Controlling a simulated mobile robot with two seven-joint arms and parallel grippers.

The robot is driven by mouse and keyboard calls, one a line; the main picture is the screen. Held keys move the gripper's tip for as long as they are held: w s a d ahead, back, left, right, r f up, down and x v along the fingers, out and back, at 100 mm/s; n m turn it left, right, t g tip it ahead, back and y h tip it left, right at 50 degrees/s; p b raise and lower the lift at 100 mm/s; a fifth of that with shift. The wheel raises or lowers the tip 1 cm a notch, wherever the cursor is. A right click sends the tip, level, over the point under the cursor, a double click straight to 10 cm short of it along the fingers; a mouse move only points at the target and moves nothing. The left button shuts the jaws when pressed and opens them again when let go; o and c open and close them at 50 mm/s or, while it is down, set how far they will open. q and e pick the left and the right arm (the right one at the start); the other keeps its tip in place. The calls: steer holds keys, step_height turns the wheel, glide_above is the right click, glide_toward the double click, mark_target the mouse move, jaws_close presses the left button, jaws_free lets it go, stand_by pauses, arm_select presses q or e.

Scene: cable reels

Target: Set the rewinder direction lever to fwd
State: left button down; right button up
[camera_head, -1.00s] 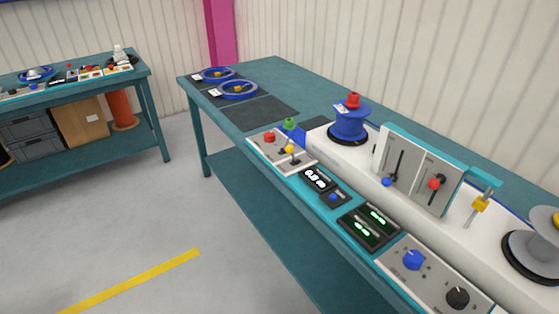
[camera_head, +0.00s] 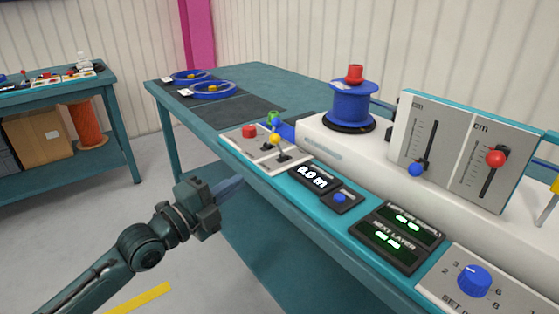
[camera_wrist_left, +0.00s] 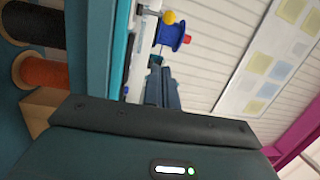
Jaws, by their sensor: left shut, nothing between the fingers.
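A short lever with a yellow ball knob (camera_head: 275,139) stands on the small light control panel (camera_head: 235,138) at the bench's front edge, beside a red button. It looks like the direction lever, but its labels are too small to read. The yellow knob also shows near the top of the left wrist view (camera_wrist_left: 168,17). My left gripper (camera_head: 238,183) is shut and empty, in front of the bench edge, below and left of the lever and apart from it. Its fingers (camera_wrist_left: 161,72) show in the left wrist view too. My right gripper is in neither view.
A blue reel (camera_head: 351,104) stands on the white machine behind the panel. An upright panel (camera_head: 455,150) holds blue-knobbed and red-knobbed sliders. Displays (camera_head: 395,240) and a blue dial (camera_head: 474,280) line the front edge. Two blue rings (camera_head: 212,91) lie at the far end.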

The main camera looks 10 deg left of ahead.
arm_select(q)
steer(key=shift+w+r+m, duration=0.2)
steer(key=shift+r+m, duration=0.05)
steer(key=shift+m, duration=0.05)
steer(key=b, duration=0.1)
glide_toward(279, 147)
steer(key=w+d+r, duration=0.2)
steer(key=d, duration=0.1)
steer(key=shift+w+d+r, duration=0.25)
steer(key=shift+d+r, duration=0.05)
steer(key=shift+r, duration=0.05)
steer(key=shift+w+a, duration=0.15)
steer(key=shift+w, duration=0.4)
steer(key=shift+r, duration=0.1)
